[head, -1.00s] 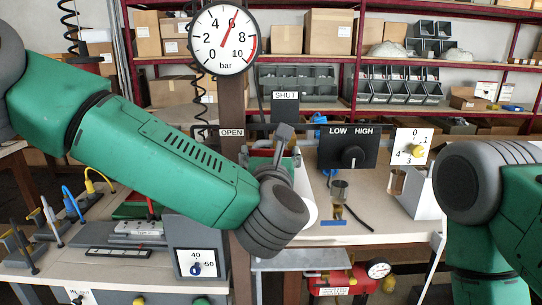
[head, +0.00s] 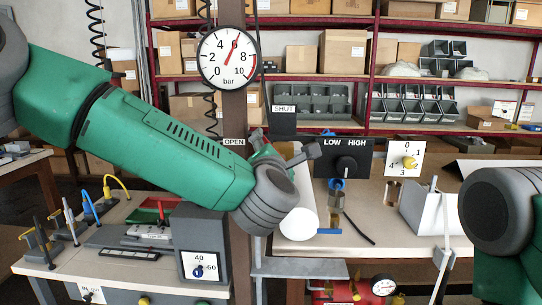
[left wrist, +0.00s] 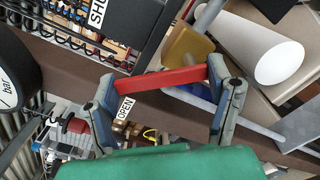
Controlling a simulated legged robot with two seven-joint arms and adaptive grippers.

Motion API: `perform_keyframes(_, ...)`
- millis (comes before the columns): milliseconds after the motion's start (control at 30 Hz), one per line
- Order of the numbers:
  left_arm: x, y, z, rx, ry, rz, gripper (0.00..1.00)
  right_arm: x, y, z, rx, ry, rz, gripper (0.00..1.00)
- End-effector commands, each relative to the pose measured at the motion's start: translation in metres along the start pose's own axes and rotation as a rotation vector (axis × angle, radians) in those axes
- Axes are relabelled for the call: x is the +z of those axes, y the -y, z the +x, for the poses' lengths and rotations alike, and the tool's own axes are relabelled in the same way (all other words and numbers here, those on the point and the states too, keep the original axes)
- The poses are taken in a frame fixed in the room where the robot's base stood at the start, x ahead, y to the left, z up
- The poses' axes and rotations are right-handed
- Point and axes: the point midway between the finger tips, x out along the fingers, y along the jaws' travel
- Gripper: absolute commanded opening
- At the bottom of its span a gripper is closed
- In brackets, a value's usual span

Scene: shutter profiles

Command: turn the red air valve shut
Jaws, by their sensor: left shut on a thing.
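The red air valve handle (left wrist: 160,80) is a flat red lever in the left wrist view, beside a brass body (left wrist: 188,50). My left gripper (left wrist: 162,88) has its two blue-grey fingers closed on the lever, one at each end. In the head view my left gripper (head: 288,146) is in front of the brown post, and my wrist hides most of the valve. A SHUT label (head: 284,109) is above and an OPEN label (head: 234,142) is to the left. My right gripper is out of view; only my right arm shows at the right edge.
A round pressure gauge (head: 229,57) on the brown post (head: 233,108) points near 6. A LOW/HIGH panel (head: 345,157) and a numbered dial (head: 405,159) stand right of my left gripper. A white cylinder (head: 299,224) is just below it.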

Motion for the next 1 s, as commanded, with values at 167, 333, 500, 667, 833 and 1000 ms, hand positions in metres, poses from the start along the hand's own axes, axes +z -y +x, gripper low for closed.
perform_keyframes(167, 0.006, -0.001, 0.001, 0.004, 0.0, 0.168, 0.22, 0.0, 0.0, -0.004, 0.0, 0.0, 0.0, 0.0)
perform_keyframes(333, 0.011, 0.001, 0.001, 0.004, 0.0, 0.327, 0.22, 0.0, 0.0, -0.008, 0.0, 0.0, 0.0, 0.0)
perform_keyframes(500, 0.015, 0.003, 0.001, 0.004, -0.001, 0.471, 0.22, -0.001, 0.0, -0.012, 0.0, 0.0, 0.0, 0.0)
perform_keyframes(667, 0.018, 0.005, 0.001, 0.004, -0.001, 0.579, 0.22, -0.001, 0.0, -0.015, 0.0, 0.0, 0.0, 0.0)
perform_keyframes(833, 0.019, 0.007, 0.001, 0.002, -0.002, 0.662, 0.22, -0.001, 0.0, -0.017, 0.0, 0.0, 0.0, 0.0)
perform_keyframes(1000, 0.02, 0.009, 0.001, 0.001, -0.002, 0.711, 0.22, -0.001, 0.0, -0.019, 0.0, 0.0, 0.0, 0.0)
